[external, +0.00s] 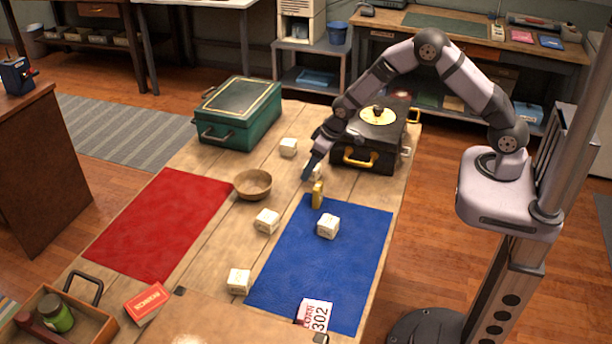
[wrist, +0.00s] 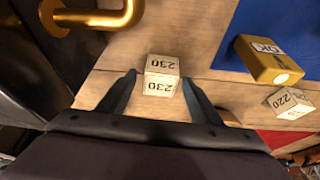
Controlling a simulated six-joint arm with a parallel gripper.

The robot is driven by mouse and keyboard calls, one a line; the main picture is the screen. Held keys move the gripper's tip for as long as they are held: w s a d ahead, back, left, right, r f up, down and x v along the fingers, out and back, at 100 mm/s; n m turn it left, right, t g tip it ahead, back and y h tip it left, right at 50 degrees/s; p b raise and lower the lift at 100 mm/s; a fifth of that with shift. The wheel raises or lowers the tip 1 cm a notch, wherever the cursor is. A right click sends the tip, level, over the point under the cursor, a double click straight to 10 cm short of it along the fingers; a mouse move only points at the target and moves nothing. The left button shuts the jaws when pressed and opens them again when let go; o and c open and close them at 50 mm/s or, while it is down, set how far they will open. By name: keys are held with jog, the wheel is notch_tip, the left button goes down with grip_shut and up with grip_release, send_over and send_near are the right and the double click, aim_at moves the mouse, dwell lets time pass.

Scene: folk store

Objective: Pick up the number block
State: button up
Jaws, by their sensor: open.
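A cream number block marked 230 (wrist: 161,75) lies between the fingers of my gripper (wrist: 159,82) in the wrist view, with bare gaps showing at both sides. In the external view my gripper (external: 311,169) is low over the table beside the black case, and this block (external: 317,173) is partly hidden by the fingers. Another block, marked 220 (wrist: 290,102), shows at the right of the wrist view. Other similar blocks stand at the back (external: 288,147), by the bowl (external: 267,221), on the blue mat (external: 328,226) and near the front (external: 239,281).
The black case (external: 376,158) with a gold handle (wrist: 108,14) stands close by my gripper. A yellow OK piece (wrist: 265,60) is at the edge of the blue mat (external: 350,265). A wooden bowl (external: 252,184), green box (external: 240,115) and bare red mat (external: 160,225) lie left.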

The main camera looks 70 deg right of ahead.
jog(key=shift+w+f, duration=0.1)
jog(key=shift+f, duration=0.1)
jog(key=c, duration=1.2)
jog(key=shift+o, duration=0.2)
notch_tip(320, 180, up, 10)
jog(key=shift+r+b, duration=0.1)
jog(key=shift+b, duration=1.1)
